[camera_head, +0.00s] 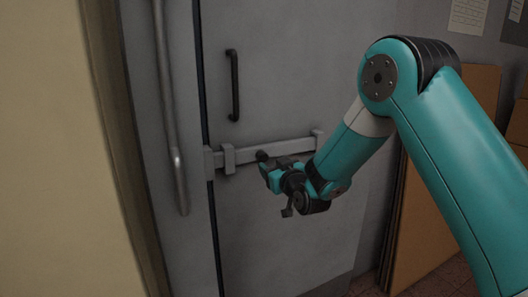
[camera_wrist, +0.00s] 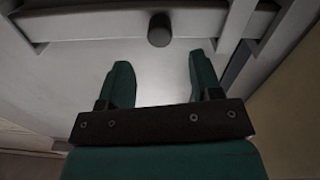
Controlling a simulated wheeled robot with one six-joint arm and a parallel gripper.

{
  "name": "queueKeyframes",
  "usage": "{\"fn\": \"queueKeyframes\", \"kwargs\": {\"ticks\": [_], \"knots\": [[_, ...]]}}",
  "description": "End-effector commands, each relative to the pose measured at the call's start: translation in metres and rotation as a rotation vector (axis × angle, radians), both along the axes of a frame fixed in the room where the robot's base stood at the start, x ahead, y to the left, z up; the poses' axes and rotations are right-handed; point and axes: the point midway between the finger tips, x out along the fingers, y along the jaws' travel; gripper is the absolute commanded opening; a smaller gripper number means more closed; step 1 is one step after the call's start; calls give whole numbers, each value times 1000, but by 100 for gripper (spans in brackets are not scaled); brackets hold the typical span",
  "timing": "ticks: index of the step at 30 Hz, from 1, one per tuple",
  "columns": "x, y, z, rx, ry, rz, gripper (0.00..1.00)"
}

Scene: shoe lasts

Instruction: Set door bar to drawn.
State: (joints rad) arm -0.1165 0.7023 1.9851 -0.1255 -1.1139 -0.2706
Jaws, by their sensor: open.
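The door bar (camera_head: 245,155) is a pale grey horizontal bar on the grey door (camera_head: 275,80), carried in brackets. In the head view its left end reaches the bracket (camera_head: 209,163) by the door's seam. A dark round knob (camera_head: 262,155) stands out from the bar; it also shows in the wrist view (camera_wrist: 159,30), with the bar (camera_wrist: 95,24) behind it. My gripper (camera_head: 275,168) is open and empty in front of the bar. In the wrist view its two teal fingers (camera_wrist: 161,72) point toward the knob, which lies beyond their tips, apart from them.
A dark vertical handle (camera_head: 234,85) is on the door above the bar. A long grey vertical pull (camera_head: 171,110) is on the panel to the left. A beige wall (camera_head: 55,150) is at far left, and brown boards (camera_head: 430,215) lean at right behind my arm.

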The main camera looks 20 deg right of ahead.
Motion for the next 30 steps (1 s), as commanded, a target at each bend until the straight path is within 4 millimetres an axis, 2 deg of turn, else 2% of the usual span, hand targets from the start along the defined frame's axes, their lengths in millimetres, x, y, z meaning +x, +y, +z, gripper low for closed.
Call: {"fn": "queueKeyframes", "kwargs": {"ticks": [3, 9, 15, 23, 30], "knots": [[26, 5, 2, 0, -1, 0, 59], [56, 10, 1, -1, -1, 0, 59], [68, 12, 0, 1, 0, 0, 59], [68, 12, 0, 0, 0, 0, 59], [68, 12, 0, 0, 0, 0, 6]]}}
